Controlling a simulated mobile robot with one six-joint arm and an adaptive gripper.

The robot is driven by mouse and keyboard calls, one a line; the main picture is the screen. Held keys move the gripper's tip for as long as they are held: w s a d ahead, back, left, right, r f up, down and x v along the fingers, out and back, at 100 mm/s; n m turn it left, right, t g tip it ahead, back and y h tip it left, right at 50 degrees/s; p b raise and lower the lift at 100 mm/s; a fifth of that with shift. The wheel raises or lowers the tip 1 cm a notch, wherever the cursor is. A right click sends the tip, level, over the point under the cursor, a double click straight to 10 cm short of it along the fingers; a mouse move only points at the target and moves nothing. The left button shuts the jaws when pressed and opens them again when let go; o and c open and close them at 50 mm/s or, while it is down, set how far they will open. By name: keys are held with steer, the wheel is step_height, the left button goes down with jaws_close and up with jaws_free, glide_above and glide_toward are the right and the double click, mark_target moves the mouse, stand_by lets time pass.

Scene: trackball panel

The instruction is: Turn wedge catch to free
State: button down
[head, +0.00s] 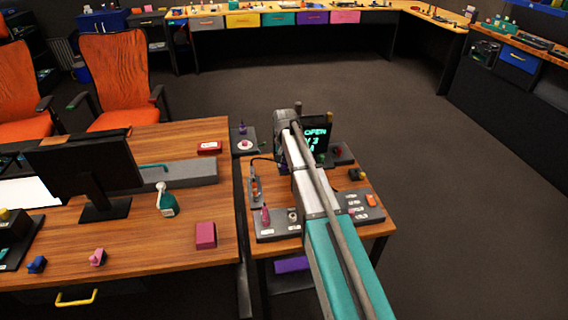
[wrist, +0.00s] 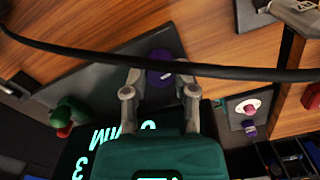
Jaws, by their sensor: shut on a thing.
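A purple knob-like piece (wrist: 160,68), which seems to be the wedge catch, stands on a dark grey base plate (wrist: 90,88) in the wrist view. My gripper (wrist: 160,82) has one finger on each side of it and is shut on it. A black cable crosses the picture over the fingers and hides part of the piece. I cannot read which position the catch is in. In the head view my arm covers most of this spot.
The small wooden table (head: 330,180) also carries a panel with an orange switch (head: 371,200), and a panel with a pink handle (head: 265,215). A grey plate with a pink button (head: 245,145) is at the left. The desk with a monitor (head: 85,165) stands close on the left.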

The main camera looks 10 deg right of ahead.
steer(key=n, duration=1.1)
steer(key=shift+n, duration=2.3)
steer(key=shift+c, duration=2)
jaws_free()
steer(key=shift+r, duration=0.1)
